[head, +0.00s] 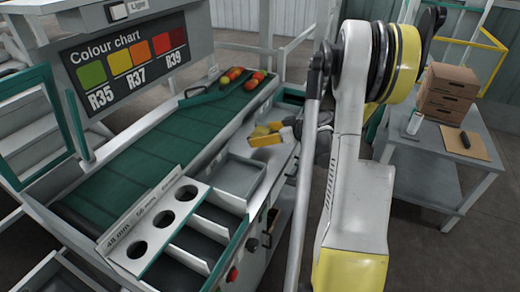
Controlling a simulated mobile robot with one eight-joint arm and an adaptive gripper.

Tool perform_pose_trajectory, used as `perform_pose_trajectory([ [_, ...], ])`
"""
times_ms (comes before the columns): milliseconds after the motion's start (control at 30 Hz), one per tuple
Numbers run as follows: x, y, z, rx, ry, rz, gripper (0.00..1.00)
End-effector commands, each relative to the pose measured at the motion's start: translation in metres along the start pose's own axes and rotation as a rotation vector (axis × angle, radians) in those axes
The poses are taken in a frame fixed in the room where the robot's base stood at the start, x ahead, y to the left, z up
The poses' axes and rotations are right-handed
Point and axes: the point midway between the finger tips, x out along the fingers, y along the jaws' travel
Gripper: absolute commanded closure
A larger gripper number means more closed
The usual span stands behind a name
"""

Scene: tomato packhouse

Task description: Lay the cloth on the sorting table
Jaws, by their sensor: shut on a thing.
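My arm comes down the right middle of the head view, and my gripper (297,128) is at the dark end left of it, partly hidden by my own arm. It is shut on a yellow thing (265,140), which looks like the cloth, bunched, with a pale grey patch beside it. The cloth is over or against the right side of the sorting table (222,128), beyond the grey tray; I cannot tell whether it touches. The sorting table has a green belt (130,180) and sizing holes at its near end.
Red and orange tomatoes (254,80) lie at the belt's far end. A colour chart (125,62) stands at the left. Grey trays (238,177) sit at the near right of the table. A side table (420,165) at right bears brown cartons (447,93), a white bottle and a clipboard.

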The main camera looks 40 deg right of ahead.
Motion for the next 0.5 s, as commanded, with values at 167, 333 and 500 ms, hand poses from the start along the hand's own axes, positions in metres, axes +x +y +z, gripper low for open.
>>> perform_pose_trajectory([
  [167, 0.011, -0.005, 0.004, -0.001, 0.000, -0.001, 0.40],
  [333, 0.024, -0.004, 0.027, 0.000, 0.000, 0.000, 0.40],
  [500, 0.029, -0.004, 0.037, 0.000, 0.000, -0.001, 0.40],
])
